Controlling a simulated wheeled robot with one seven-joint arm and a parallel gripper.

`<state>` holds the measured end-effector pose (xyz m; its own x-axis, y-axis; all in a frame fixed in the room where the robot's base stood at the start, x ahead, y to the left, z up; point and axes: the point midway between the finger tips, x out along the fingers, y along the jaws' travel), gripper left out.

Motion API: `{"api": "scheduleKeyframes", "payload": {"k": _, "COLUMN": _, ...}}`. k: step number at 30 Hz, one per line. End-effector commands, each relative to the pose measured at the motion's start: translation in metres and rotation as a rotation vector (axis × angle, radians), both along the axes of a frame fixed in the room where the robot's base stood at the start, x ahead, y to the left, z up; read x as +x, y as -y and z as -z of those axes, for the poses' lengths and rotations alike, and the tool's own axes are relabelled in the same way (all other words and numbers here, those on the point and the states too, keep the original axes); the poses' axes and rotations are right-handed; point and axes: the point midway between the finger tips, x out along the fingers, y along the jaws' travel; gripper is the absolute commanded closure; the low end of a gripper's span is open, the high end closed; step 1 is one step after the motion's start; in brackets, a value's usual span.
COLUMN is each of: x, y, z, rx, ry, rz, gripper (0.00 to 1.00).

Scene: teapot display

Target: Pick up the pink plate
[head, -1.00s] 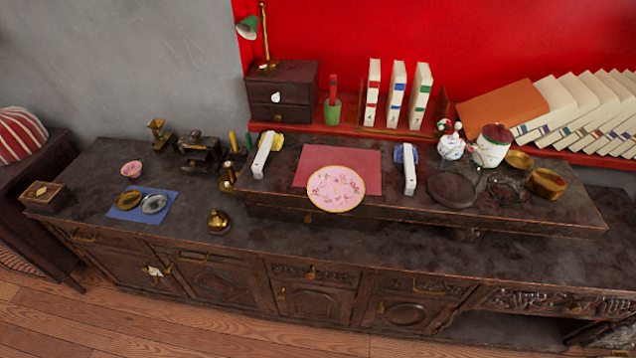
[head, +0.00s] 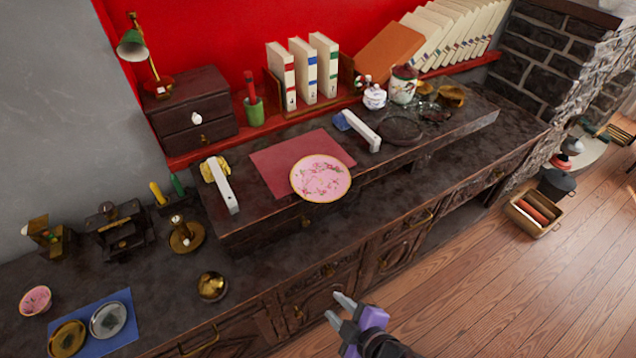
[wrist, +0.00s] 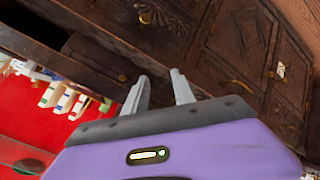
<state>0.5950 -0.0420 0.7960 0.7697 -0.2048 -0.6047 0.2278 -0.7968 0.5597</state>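The pink plate (head: 321,178) is round with a gold rim and a flower pattern. In the head view it lies on the raised shelf of the dark cabinet, partly over a red mat (head: 290,163), and its near edge reaches the shelf's front edge. My gripper (head: 339,307) is low in front of the cabinet, below and apart from the plate. The wrist view shows its two grey fingers (wrist: 159,88) spread apart with nothing between them. The plate cannot be made out in the wrist view.
A brass bell (head: 212,286) sits on the lower counter. A blue mat (head: 96,325) with two small dishes is at left. A box (head: 533,214) stands on the open wooden floor at right.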

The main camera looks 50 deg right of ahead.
Motion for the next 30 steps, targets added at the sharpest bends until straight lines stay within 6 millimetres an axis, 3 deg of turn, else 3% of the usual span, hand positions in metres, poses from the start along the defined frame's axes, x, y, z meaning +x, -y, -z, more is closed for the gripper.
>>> {"api": "scheduleKeyframes", "payload": {"k": 1, "x": 0.023, "y": 0.007, "z": 0.011, "rx": -0.064, "ry": -0.022, "rz": 0.013, "gripper": 0.69}}
{"api": "scheduleKeyframes", "payload": {"k": 3, "x": 0.046, "y": 0.020, "z": 0.020, "rx": -0.157, "ry": -0.062, "rz": 0.045, "gripper": 0.69}}
{"api": "scheduleKeyframes", "payload": {"k": 7, "x": 0.090, "y": 0.042, "z": 0.021, "rx": -0.319, "ry": -0.128, "rz": 0.126, "gripper": 0.69}}
{"api": "scheduleKeyframes", "payload": {"k": 11, "x": 0.130, "y": 0.058, "z": 0.005, "rx": -0.461, "ry": -0.183, "rz": 0.238, "gripper": 0.69}}
{"api": "scheduleKeyframes", "payload": {"k": 15, "x": 0.163, "y": 0.066, "z": -0.028, "rx": -0.584, "ry": -0.232, "rz": 0.386, "gripper": 0.69}}
{"api": "scheduleKeyframes", "payload": {"k": 19, "x": 0.182, "y": 0.066, "z": -0.062, "rx": -0.656, "ry": -0.266, "rz": 0.514, "gripper": 0.69}}
{"api": "scheduleKeyframes", "payload": {"k": 24, "x": 0.190, "y": 0.061, "z": -0.092, "rx": -0.700, "ry": -0.294, "rz": 0.624, "gripper": 0.69}}
{"api": "scheduleKeyframes", "payload": {"k": 30, "x": 0.193, "y": 0.068, "z": -0.100, "rx": -0.712, "ry": -0.305, "rz": 0.664, "gripper": 0.69}}
